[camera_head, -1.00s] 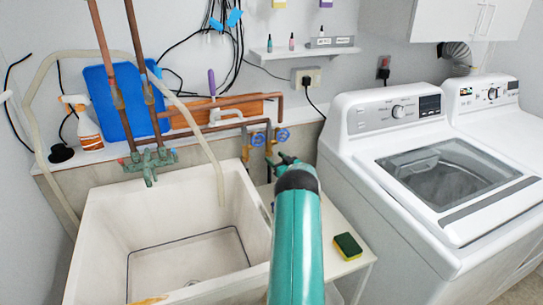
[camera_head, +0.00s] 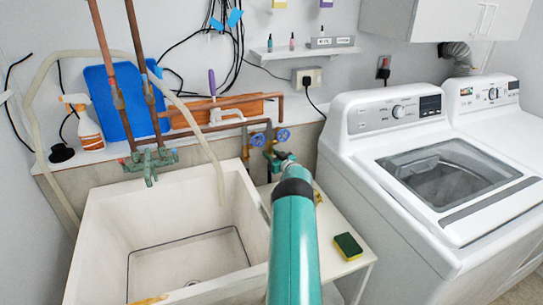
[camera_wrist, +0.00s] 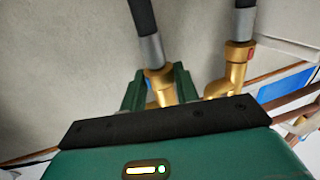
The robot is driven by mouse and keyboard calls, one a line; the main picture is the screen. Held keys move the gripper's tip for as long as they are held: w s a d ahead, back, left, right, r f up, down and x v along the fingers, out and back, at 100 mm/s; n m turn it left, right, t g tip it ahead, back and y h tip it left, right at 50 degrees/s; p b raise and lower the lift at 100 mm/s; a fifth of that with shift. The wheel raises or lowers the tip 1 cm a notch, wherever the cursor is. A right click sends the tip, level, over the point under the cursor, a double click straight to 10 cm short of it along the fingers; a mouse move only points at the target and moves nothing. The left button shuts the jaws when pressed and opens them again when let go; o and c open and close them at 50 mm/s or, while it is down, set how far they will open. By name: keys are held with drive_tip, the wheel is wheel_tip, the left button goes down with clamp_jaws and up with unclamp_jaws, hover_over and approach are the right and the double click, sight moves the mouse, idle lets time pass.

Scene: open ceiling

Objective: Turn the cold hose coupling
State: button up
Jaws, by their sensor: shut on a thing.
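In the wrist view, a brass hose coupling (camera_wrist: 160,88) with a grey ferrule and black hose sits between the two green fingers of my gripper (camera_wrist: 157,92). The fingers are shut on it, one on each side. In the head view my gripper (camera_head: 283,160) is at the blue-handled valves (camera_head: 283,136) right of the sink. My arm hides much of the coupling there.
The white sink (camera_head: 90,235) stands left of my arm. A low side table (camera_head: 335,268) with a sponge (camera_head: 348,245) is on the right, then the washing machine (camera_head: 350,170). Copper pipes (camera_head: 235,125) and the second hose run close to my gripper.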

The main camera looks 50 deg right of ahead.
drive_tip(key=shift+h, duration=0.3)
drive_tip(key=shift+w+a+r+m+g+h, duration=0.1)
drive_tip(key=shift+m+g+h, duration=0.15)
drive_tip(key=shift+m+h, duration=0.25)
drive_tip(key=shift+r+m+g+h, duration=0.1)
drive_tip(key=shift+m+g+h, duration=0.15)
drive_tip(key=shift+m+h, duration=0.2)
drive_tip(key=shift+w+a+m+g+h, duration=0.1)
drive_tip(key=shift+m+g+h, duration=0.85)
drive_tip(key=shift+h, duration=0.4)
drive_tip(key=shift+w+a+m+g+h, duration=0.1)
drive_tip(key=shift+m+g+h, duration=0.85)
drive_tip(key=shift+h, duration=0.35)
drive_tip(key=shift+f, duration=0.1)
drive_tip(key=o, duration=1)
drive_tip(key=shift+s, duration=0.1)
drive_tip(key=shift+v, duration=3.8)
